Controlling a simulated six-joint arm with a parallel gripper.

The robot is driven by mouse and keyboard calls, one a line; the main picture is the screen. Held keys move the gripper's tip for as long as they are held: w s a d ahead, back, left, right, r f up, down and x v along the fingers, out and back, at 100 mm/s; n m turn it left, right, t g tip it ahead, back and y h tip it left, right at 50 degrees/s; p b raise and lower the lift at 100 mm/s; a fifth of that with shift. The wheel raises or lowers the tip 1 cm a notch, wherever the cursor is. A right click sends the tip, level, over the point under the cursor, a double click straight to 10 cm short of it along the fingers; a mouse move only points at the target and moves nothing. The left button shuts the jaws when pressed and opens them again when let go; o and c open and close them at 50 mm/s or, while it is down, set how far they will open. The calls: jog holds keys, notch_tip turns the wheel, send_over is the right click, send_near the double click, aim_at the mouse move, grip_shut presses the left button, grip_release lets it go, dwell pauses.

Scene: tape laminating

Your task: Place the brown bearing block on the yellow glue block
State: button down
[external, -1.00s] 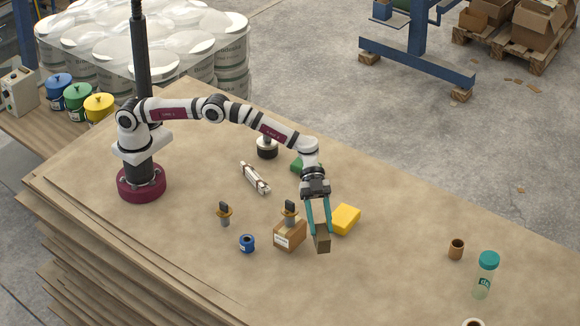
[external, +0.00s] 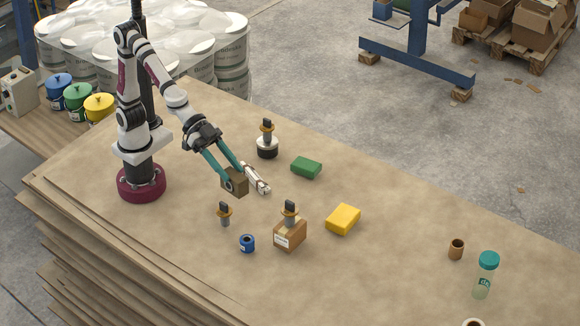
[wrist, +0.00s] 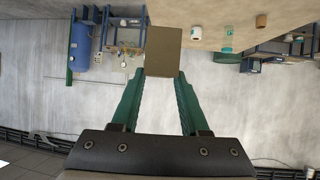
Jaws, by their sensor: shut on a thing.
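My gripper (external: 234,178) has teal fingers and is shut on the brown bearing block (external: 236,183). It holds the block left of and near the white slim tool on the board; I cannot tell its exact height. In the wrist view the brown block (wrist: 163,51) sits between the tips of my gripper (wrist: 161,74). The yellow glue block (external: 343,219) lies on the board to the right, clear of my gripper, with nothing on it.
A cardboard box (external: 290,236) with a dark-topped tool on it stands left of the yellow block. A green block (external: 306,167), a white tool (external: 256,178), a blue roll (external: 247,243) and a black-and-white round piece (external: 267,148) lie around.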

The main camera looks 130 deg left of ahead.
aim_at(230, 168)
jog(key=s, duration=0.1)
jog(key=s+a+n+y, duration=0.1)
jog(key=s, duration=0.1)
jog(key=shift+a+f+y, duration=0.3)
jog(key=shift+a, duration=0.1)
jog(key=w+a+f+n+g+y, duration=0.1)
jog(key=w+a+f+n+y, duration=0.3)
jog(key=w+a+f, duration=0.3)
jog(key=w+a+f+n+g+y, duration=0.2)
jog(key=w+a+f+n+y, duration=0.15)
jog(key=a, duration=0.55)
jog(key=shift+n+y, duration=0.55)
jog(key=shift+n, duration=0.4)
jog(key=w+a+f, duration=0.1)
jog(key=a+f, duration=0.4)
jog(key=w+a+f, duration=0.2)
jog(key=a+f, duration=0.3)
jog(key=w+a+f, duration=0.1)
jog(key=a+f, duration=0.4)
jog(key=shift+w+a+f, duration=0.15)
jog(key=shift+w, duration=0.05)
jog(key=shift+f, duration=0.3)
jog(key=shift+f, duration=0.15)
jog(key=shift+c, duration=2.1)
grip_release()
jog(key=shift+f, duration=0.1)
